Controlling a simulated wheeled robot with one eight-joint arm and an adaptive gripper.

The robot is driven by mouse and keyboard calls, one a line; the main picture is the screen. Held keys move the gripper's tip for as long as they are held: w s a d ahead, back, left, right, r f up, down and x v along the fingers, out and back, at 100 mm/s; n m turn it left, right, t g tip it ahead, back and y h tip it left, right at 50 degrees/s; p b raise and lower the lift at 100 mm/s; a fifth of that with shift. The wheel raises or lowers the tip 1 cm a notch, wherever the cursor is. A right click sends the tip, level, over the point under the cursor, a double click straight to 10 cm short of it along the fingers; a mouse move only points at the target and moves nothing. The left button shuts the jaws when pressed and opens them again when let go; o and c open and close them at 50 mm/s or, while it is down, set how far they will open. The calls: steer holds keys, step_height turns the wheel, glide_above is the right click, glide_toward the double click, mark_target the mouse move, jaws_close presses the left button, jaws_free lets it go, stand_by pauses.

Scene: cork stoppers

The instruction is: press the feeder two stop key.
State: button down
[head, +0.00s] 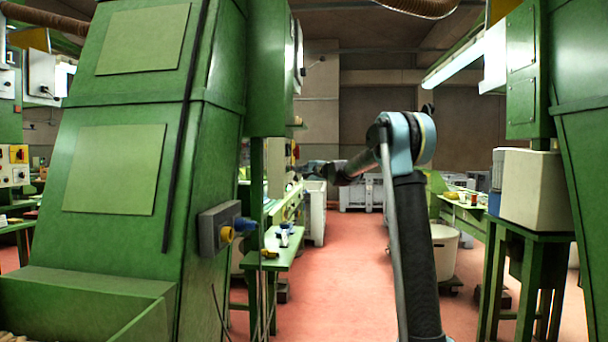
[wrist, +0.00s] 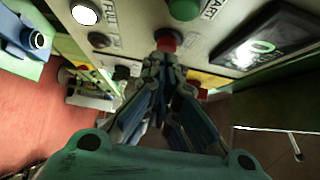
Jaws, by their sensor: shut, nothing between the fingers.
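In the wrist view a pale control panel (wrist: 137,28) fills the top, seen tilted. A red button (wrist: 168,40) sits on it, right beyond the tips of my gripper (wrist: 168,66). My gripper is shut and empty. I cannot tell whether the tips touch the red button. A green button (wrist: 185,8) sits above it, near a label reading START. No label for feeder two is legible. In the head view my gripper (head: 306,168) is small and reaches left to the panel, along the aisle's left side.
The wrist panel also bears a lit white button (wrist: 85,14), a dark button (wrist: 98,40), a black knob (wrist: 122,73) and a digital display (wrist: 262,46). In the head view a green machine (head: 115,170) stands left, and the red aisle floor (head: 345,270) is open.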

steer(key=shift+a, duration=1)
steer(key=s+d, duration=0.7)
steer(key=d, duration=0.4)
steer(key=shift+d, duration=0.35)
steer(key=shift+s, duration=0.1)
